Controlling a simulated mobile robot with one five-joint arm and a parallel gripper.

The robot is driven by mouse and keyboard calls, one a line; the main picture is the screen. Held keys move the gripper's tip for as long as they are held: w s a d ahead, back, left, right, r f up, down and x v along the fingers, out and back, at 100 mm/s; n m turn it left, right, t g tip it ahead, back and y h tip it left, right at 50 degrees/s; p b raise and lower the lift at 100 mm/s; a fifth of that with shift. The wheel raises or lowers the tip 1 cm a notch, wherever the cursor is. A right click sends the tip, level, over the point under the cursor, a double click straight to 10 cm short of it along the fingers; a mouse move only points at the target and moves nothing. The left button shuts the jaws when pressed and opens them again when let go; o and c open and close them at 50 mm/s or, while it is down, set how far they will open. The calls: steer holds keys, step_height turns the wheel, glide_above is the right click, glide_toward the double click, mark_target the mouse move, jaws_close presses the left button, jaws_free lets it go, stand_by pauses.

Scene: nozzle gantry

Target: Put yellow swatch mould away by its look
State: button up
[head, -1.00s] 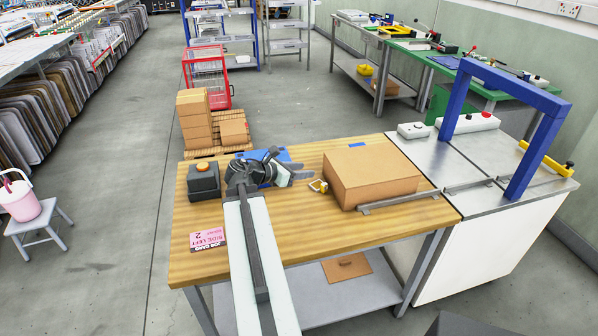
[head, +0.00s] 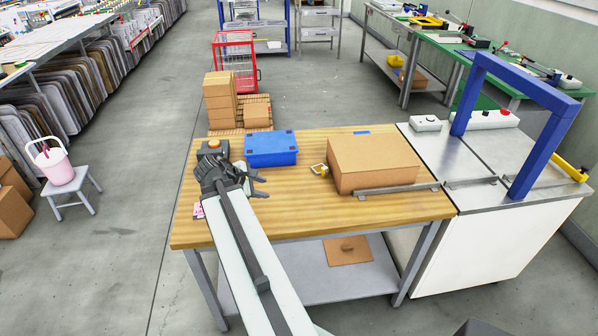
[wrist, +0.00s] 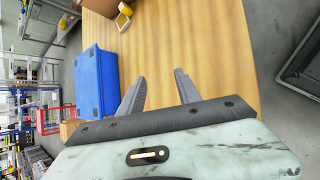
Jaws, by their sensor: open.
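A small yellow-and-white piece (head: 320,170), which looks like the yellow swatch mould, lies on the wooden bench (head: 330,225) just left of the cardboard box. It also shows at the top of the wrist view (wrist: 123,20). My gripper (head: 266,187) is open and empty above the left part of the bench, left of and nearer than the yellow piece. In the wrist view its two fingers (wrist: 160,76) stand apart with only bare wood between them. A blue box (head: 271,149) stands beyond my gripper; it also shows left of the fingers in the wrist view (wrist: 97,80).
A large cardboard box (head: 372,162) and a grey bar (head: 395,189) occupy the bench's right side. A dark box with an orange button (head: 213,148) and a partly hidden pink card (head: 199,211) are at the left. A blue gantry frame (head: 540,150) stands right. The bench's front middle is clear.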

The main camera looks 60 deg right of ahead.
steer(key=w+a+f+m+y, duration=0.1)
steer(key=w+a, duration=0.2)
steer(key=a, duration=0.2)
steer(key=w+a+f+m+t+y, duration=0.1)
steer(key=w+a, duration=0.2)
steer(key=a, duration=0.3)
steer(key=w+a+f+m+t+y, duration=0.1)
steer(key=w+a+f, duration=0.1)
steer(key=a, duration=0.4)
steer(key=shift+w, duration=0.75)
steer(key=w+a+f+m+y+b, duration=0.1)
steer(key=a+f+m+y, duration=0.1)
steer(key=a, duration=1.1)
steer(key=w+a+f+m+y+b, duration=0.1)
steer(key=w+a+f+y+b, duration=0.1)
steer(key=a, duration=1)
step_height(320, 180, down, 2)
steer(key=shift+w+a+m+y, duration=0.15)
steer(key=shift+a+m+y, duration=0.25)
steer(key=shift+y, duration=0.2)
steer(key=f+b, duration=0.2)
steer(key=s+a+f+b, duration=0.1)
steer(key=f+b, duration=0.1)
steer(key=s+a+f+b, duration=0.1)
steer(key=f+b, duration=0.1)
steer(key=b, duration=0.1)
steer(key=shift+a+f, duration=0.1)
steer(key=shift+f, duration=0.25)
steer(key=shift+c, duration=0.4)
steer(key=shift+s, duration=0.1)
